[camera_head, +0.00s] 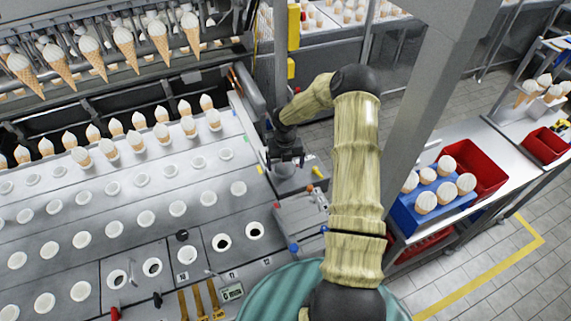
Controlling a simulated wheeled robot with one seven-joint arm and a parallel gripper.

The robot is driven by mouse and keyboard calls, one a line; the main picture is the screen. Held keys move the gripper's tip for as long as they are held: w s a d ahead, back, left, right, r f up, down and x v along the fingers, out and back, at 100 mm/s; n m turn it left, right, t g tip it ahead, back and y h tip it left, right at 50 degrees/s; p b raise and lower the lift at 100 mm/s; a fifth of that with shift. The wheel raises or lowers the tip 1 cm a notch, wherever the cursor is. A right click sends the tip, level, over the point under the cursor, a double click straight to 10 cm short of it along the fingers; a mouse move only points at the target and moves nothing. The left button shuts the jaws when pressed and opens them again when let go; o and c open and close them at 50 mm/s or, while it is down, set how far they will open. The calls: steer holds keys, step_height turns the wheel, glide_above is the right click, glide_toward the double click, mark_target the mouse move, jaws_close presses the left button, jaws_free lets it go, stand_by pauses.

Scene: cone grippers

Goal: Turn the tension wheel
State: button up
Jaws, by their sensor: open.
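My gripper (286,161) is at the right end of the ice cream cone machine, pointing down. It is dark and small in this view, and it is open. A grey round part (284,172), possibly the tension wheel, shows right below the fingers. I cannot tell whether the fingers touch it or stand around it. My arm comes in from the bottom right and hides part of the floor and the machine's right side.
A machine panel (303,214) with small coloured knobs lies just below my gripper. A grey post (425,90) stands right of my arm. A blue cone holder (432,207) and a red bin (480,168) sit on the right-hand table. Cones hang and stand along the machine.

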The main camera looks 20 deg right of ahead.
mark_target(285, 169)
step_height(285, 169, up, 10)
steer(key=p, duration=0.7)
steer(key=shift+r, duration=0.2)
steer(key=s+a+r+m+t+b, duration=0.1)
steer(key=s+a+m+b, duration=0.3)
steer(key=s+m, duration=0.4)
steer(key=s+a+r+m+b, duration=0.4)
steer(key=s+m, duration=0.4)
steer(key=m, duration=0.6)
steer(key=s+a+r+m+t+b, duration=0.1)
steer(key=s+a+m+b, duration=0.3)
steer(key=s+m, duration=0.4)
steer(key=r+m+b, duration=0.1)
steer(key=m, duration=0.1)
steer(key=shift+r+m+t+b, duration=0.3)
steer(key=shift+m, duration=0.1)
